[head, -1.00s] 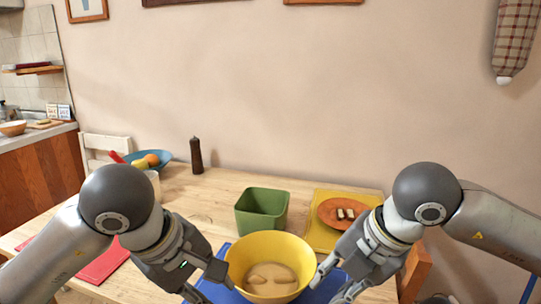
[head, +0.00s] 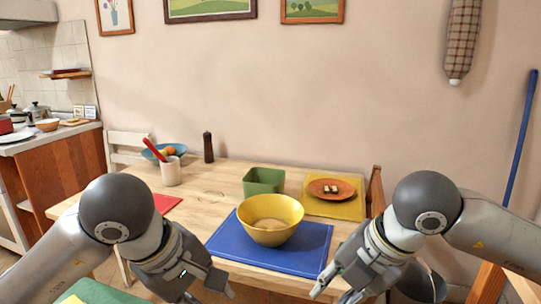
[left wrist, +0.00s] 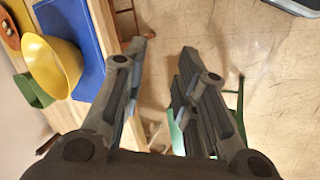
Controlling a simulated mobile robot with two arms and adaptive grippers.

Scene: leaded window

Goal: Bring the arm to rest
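My left gripper (head: 222,290) is at the bottom of the head view, in front of the table's front edge. In the left wrist view (left wrist: 162,50) its two fingers stand apart with nothing between them, above the floor. My right gripper (head: 334,290) is in the head view, also in front of the table; its fingers look spread and empty. The yellow bowl (head: 270,234) stands upright on the blue mat (head: 225,243), beyond both grippers, with pale, dough-like contents. Bowl (left wrist: 52,68) and mat (left wrist: 84,38) also show in the left wrist view, left of the fingers.
The wooden table (head: 215,195) holds a green container (head: 263,181), an orange plate (head: 331,189) on a yellow mat (head: 350,209), a white utensil pot (head: 171,171), a pepper mill (head: 208,147) and a blue bowl (head: 176,154). A bucket (head: 425,283) stands at lower right. Floor shows below the left gripper.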

